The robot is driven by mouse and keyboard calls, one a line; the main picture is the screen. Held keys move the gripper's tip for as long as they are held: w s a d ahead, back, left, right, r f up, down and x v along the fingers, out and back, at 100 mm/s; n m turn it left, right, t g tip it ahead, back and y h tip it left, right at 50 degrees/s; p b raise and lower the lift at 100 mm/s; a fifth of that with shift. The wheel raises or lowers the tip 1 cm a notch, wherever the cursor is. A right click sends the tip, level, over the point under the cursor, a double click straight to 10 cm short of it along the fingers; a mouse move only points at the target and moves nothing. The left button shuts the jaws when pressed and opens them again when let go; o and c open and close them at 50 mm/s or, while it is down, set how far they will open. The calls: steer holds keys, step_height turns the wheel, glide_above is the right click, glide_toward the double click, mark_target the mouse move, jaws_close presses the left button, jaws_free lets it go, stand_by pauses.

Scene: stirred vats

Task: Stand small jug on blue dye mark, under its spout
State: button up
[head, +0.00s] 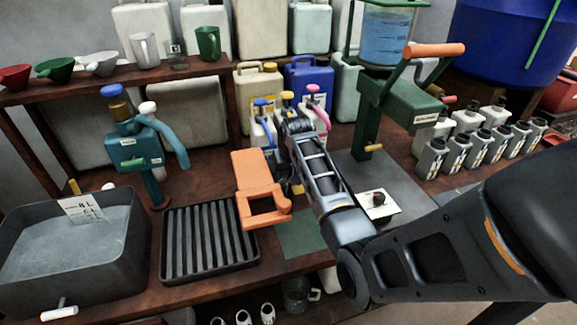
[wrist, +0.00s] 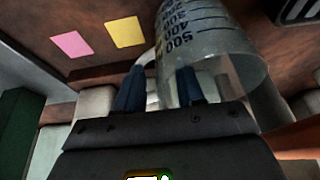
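The small jug (wrist: 215,50) is clear, with dark volume marks, and fills the upper middle of the wrist view. My gripper (wrist: 160,88) has its two blue fingers on either side of the jug's pale handle, with little gap, and looks shut on it. A pink mark (wrist: 72,44) and a yellow mark (wrist: 125,32) lie on the brown table to the left of the jug. The blue mark is not visible. In the head view my arm hides the jug and gripper. Behind it stand dye bottles with a blue cap (head: 262,103), a yellow cap (head: 287,96) and a pink cap (head: 312,89).
An orange piece (head: 258,190) stands close to my arm's left. A black slatted rack (head: 209,240) and a grey tub (head: 132,245) lie further left. A green press (head: 400,105) stands to the right, with several grey bottles (head: 460,152) beyond. Another clear jug (head: 296,292) is below.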

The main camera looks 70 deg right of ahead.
steer(key=v, duration=1.2)
steer(key=shift+c, duration=0.2)
stand_by(0.7)
